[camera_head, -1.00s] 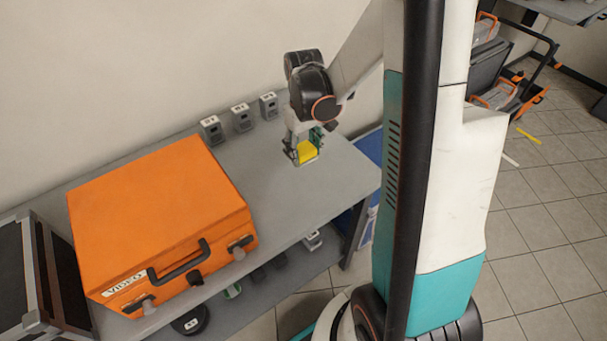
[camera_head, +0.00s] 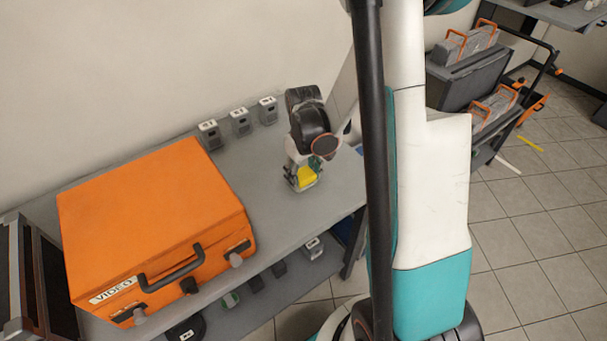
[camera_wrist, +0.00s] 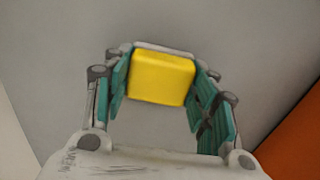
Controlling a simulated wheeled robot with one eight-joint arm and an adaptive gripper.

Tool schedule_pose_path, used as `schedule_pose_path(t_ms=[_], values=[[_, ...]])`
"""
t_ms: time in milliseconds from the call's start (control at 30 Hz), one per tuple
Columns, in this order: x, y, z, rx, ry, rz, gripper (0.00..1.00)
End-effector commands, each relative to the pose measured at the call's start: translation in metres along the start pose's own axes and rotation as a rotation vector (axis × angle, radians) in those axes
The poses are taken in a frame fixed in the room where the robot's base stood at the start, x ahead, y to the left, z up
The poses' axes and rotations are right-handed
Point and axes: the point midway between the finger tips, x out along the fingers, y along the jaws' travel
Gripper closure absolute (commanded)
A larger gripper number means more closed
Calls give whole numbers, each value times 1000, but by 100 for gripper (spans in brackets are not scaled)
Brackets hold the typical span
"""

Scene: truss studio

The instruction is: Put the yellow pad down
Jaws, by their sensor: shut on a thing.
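The yellow pad (camera_wrist: 161,78) is a small block with rounded edges, held between the two teal-lined fingers of my gripper (camera_wrist: 165,85) in the wrist view. In the head view the yellow pad (camera_head: 306,175) shows at the lower end of my gripper (camera_head: 303,180), over the right part of the grey table top (camera_head: 270,205). My gripper is shut on the pad. The pad is low over the table; whether it touches the surface I cannot tell. The gripper hides part of the pad in the head view.
A large orange case (camera_head: 150,215) marked VIDEO covers the table's left part. Several small grey devices (camera_head: 239,121) stand along the wall behind. A lower shelf (camera_head: 262,300) holds small dark items. The table top between case and gripper is bare.

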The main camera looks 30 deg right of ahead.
Motion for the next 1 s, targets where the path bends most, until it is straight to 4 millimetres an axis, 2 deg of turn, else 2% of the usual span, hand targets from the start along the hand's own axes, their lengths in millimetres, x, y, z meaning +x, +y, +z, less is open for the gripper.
schedule_pose_path(t_ms=[67,100,200,533,667,767,1000], values=[[3,0,0,0,0,0,70],[4,0,0,0,0,0,45],[3,0,0,0,0,0,27],[2,0,0,0,0,0,27],[-4,0,0,0,0,0,27],[-20,0,0,0,0,0,27],[-71,0,0,0,0,0,27]])
